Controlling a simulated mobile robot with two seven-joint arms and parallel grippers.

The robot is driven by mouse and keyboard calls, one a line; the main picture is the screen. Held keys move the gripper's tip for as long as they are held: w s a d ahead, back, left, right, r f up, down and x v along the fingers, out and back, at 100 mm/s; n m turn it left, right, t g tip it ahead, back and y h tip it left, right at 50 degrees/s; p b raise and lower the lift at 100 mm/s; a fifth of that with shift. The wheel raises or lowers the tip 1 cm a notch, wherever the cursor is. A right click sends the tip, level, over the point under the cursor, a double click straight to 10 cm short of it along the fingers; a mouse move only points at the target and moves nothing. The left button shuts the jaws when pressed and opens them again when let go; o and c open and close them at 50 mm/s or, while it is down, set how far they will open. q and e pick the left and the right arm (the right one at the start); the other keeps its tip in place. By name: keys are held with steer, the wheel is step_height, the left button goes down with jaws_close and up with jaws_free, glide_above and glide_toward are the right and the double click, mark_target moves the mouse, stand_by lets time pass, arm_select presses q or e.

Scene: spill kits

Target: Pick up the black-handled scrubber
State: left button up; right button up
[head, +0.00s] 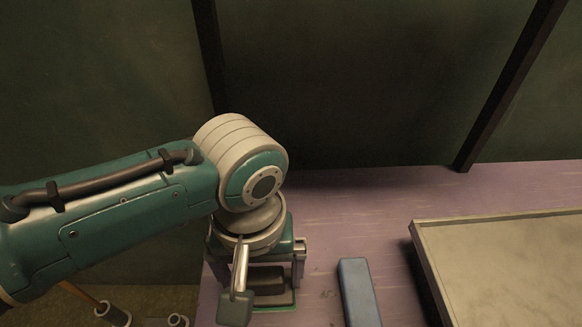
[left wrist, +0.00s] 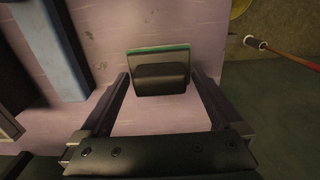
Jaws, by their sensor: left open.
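The black-handled scrubber lies on the purple tabletop (head: 345,205), its black handle block (head: 267,279) on top and a green edge showing below it. It also shows in the left wrist view (left wrist: 161,79), between and just beyond the fingertips. My left gripper (head: 268,290) is above it, pointing down, open and empty. In the left wrist view its two fingers (left wrist: 160,92) lie one on each side of the scrubber, apart from it. In the head view the wrist hides part of the scrubber. My right gripper is not in view.
A long blue block (head: 359,294) lies to the right of the scrubber. A raised grey tray (head: 425,250) stands farther right. A dark green wall with dark posts is behind. The table's edge is close by on the left; a stick-handled tool (left wrist: 285,53) is beyond it.

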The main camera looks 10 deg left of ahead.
mark_target(262, 275)
arm_select(q)
steer(key=shift+c, duration=0.2)
steer(key=c, duration=1.3)
steer(key=shift+r+p, duration=0.35)
steer(key=shift+r, duration=0.05)
steer(key=shift+r+p, duration=3.3)
steer(key=shift+r, duration=6.3)
